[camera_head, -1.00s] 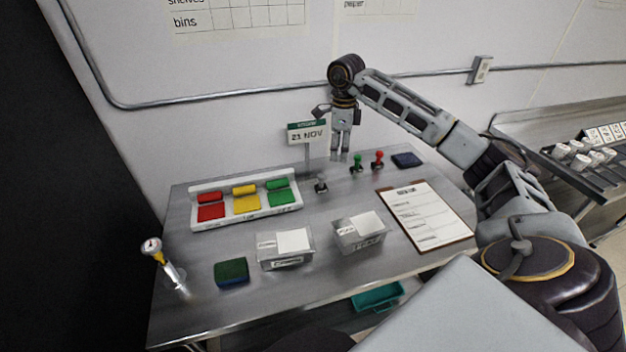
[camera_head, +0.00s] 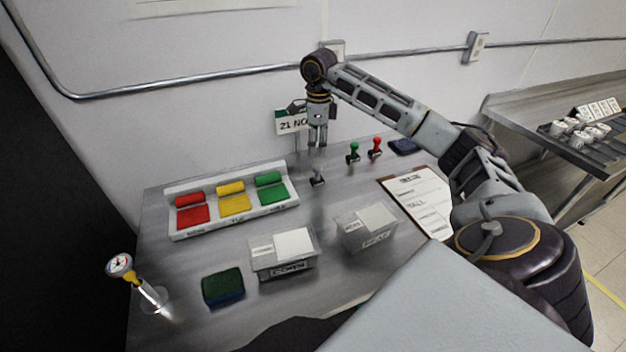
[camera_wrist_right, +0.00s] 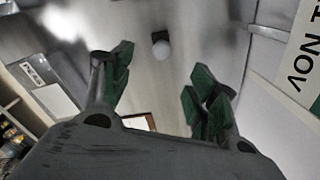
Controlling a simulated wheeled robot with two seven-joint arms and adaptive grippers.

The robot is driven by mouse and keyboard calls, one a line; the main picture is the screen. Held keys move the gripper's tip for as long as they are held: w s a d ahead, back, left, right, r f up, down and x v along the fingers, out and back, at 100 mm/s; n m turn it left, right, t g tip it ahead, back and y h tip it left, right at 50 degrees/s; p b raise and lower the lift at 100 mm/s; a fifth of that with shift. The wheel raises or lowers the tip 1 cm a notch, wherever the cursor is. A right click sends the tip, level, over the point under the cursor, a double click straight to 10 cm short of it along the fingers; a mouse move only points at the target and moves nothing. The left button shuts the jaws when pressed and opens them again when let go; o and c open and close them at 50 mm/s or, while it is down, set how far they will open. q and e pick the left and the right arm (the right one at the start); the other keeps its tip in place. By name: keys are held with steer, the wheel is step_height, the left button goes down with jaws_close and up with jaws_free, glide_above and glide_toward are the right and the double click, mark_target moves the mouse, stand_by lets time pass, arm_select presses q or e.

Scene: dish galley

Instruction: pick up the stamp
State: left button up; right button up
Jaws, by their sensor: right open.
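A small stamp with a pale grey knob and dark base (camera_head: 318,178) stands on the steel table, in front of the date sign. In the right wrist view the stamp (camera_wrist_right: 161,48) shows beyond the fingertips, roughly midway between them. My right gripper (camera_head: 317,144) hangs pointing down above and behind this stamp in the head view, apart from it. Its green-padded fingers (camera_wrist_right: 160,80) are open with nothing between them. A green-handled stamp (camera_head: 353,152) and a red-handled stamp (camera_head: 375,147) stand to the right. My left gripper is out of view.
The date sign (camera_head: 289,123) stands close beside my right gripper, partly hidden by it. A tray of coloured pads (camera_head: 233,225) is left, two labelled bins (camera_head: 283,268) in front, a clipboard (camera_head: 416,200) and dark pad (camera_head: 402,146) right.

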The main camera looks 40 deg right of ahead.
mark_target(317, 175)
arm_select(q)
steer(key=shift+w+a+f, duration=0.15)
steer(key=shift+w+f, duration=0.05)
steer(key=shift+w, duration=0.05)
arm_select(e)
steer(key=shift+w+f, duration=0.1)
steer(key=shift+f, duration=0.1)
steer(key=shift+w+d+f, duration=0.1)
steer(key=shift+f, duration=4.2)
steer(key=shift+w+f+p, duration=0.1)
steer(key=shift+f+p, duration=0.2)
steer(key=shift+f, duration=2.25)
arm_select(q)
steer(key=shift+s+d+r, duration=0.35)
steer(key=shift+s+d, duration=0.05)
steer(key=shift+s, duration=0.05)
